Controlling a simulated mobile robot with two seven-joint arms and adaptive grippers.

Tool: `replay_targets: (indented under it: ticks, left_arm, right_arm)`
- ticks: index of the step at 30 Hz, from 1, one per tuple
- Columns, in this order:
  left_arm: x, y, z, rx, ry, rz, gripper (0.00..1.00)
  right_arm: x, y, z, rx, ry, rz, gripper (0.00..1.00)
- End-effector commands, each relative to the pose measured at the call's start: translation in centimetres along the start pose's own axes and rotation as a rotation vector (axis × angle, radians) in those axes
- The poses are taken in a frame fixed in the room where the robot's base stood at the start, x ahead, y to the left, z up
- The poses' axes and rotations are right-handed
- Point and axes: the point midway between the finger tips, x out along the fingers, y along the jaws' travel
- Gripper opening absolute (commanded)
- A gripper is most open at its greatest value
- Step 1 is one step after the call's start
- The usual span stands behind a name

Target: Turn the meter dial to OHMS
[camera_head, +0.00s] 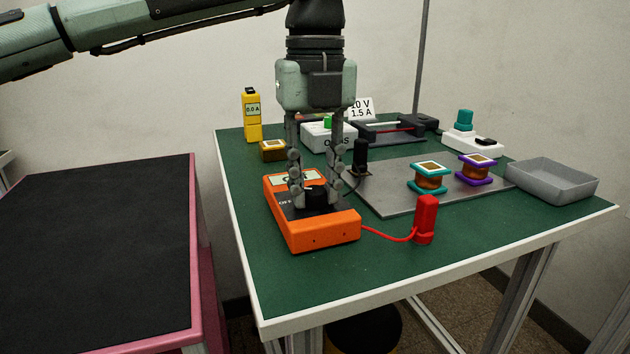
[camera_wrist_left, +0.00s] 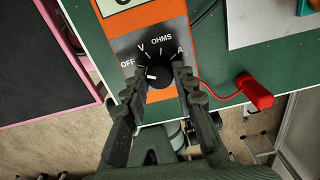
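The orange meter (camera_head: 325,232) lies on the green table near its left edge. Its black round dial (camera_wrist_left: 162,76) has labels OFF, V, OHMS and A around it in the left wrist view. A white mark on the dial's left side faces roughly the OFF side; OHMS (camera_wrist_left: 162,39) is above the dial. My left gripper (camera_head: 316,203) points down at the meter with one finger on each side of the dial. In the wrist view its fingers (camera_wrist_left: 161,76) look spread around the dial; whether they touch it is unclear. My right gripper is not in view.
A red plug (camera_head: 426,219) on a red lead stands right of the meter. A black plug (camera_head: 361,157) is behind it. Two coils (camera_head: 429,176) (camera_head: 475,168) sit on a grey plate (camera_head: 385,204). A grey tray (camera_head: 552,181) is at right. The front table area is clear.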

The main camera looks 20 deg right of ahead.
Motion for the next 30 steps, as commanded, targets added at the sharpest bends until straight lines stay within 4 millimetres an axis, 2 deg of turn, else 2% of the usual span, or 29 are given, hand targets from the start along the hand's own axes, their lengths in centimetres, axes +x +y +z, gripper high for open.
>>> replay_targets:
  ticks: [1, 3, 15, 30]
  left_arm:
    - [0.0, 0.0, 0.0, 0.000, 0.000, -0.001, 0.08]
    - [0.0, 0.0, 0.0, 0.000, 0.000, -0.001, 0.00]
    - [-0.1, 0.0, 0.0, 0.072, -0.001, -0.001, 0.00]
    - [-0.2, 0.1, 0.1, 0.488, -0.001, -0.001, 0.00]
  right_arm:
    - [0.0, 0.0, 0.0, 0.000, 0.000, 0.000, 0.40]
    - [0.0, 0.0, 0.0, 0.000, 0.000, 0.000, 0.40]
    - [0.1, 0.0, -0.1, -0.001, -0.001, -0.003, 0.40]
    - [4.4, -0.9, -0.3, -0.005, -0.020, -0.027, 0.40]
